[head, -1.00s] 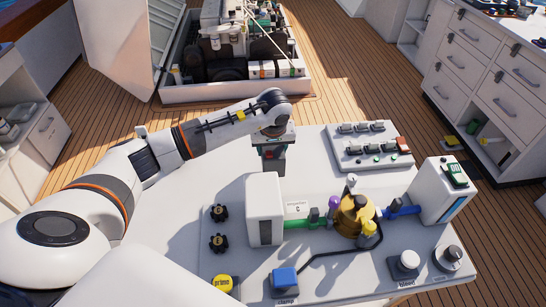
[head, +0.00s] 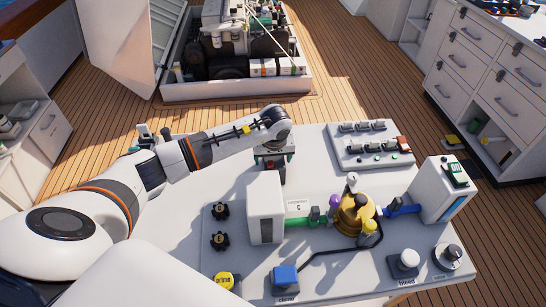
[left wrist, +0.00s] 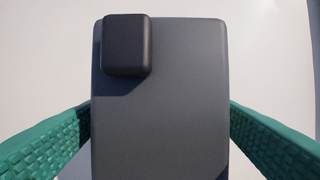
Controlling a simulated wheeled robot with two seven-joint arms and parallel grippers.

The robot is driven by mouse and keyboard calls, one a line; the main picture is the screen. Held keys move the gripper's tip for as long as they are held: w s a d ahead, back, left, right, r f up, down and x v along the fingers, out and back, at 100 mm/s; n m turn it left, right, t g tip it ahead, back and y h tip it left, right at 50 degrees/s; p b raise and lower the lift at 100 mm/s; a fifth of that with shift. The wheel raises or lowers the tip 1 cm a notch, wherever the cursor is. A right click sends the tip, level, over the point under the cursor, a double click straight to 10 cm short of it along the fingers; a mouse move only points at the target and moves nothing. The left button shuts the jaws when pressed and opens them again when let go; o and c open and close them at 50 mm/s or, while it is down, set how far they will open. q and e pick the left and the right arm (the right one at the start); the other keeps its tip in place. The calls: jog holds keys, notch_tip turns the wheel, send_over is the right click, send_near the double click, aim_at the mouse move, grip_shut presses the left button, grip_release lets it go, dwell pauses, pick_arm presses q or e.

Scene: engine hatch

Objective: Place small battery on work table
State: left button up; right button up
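My left gripper (head: 271,164) is over the far middle part of the white work table (head: 345,175), pointing down. In the left wrist view a dark grey block with a black raised corner piece, which looks like the small battery (left wrist: 160,110), sits between the green ribbed finger pads. The pads reach its two sides, and the gripper looks shut on it. In the head view the battery is mostly hidden by the gripper. I cannot tell whether its underside touches the table. My right gripper is not in view.
A white box (head: 266,205), brass filter housing (head: 356,215) and hoses stand close in front of the gripper. A switch panel (head: 370,145) lies to its right. The open engine hatch (head: 236,90) is beyond the table. Bare table shows left of the gripper.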

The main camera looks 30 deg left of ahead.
pick_arm(q)
jog(key=shift+r, duration=0.1)
jog(key=v, duration=1.2)
jog(key=shift+a+b, duration=0.1)
jog(key=shift+b, duration=0.25)
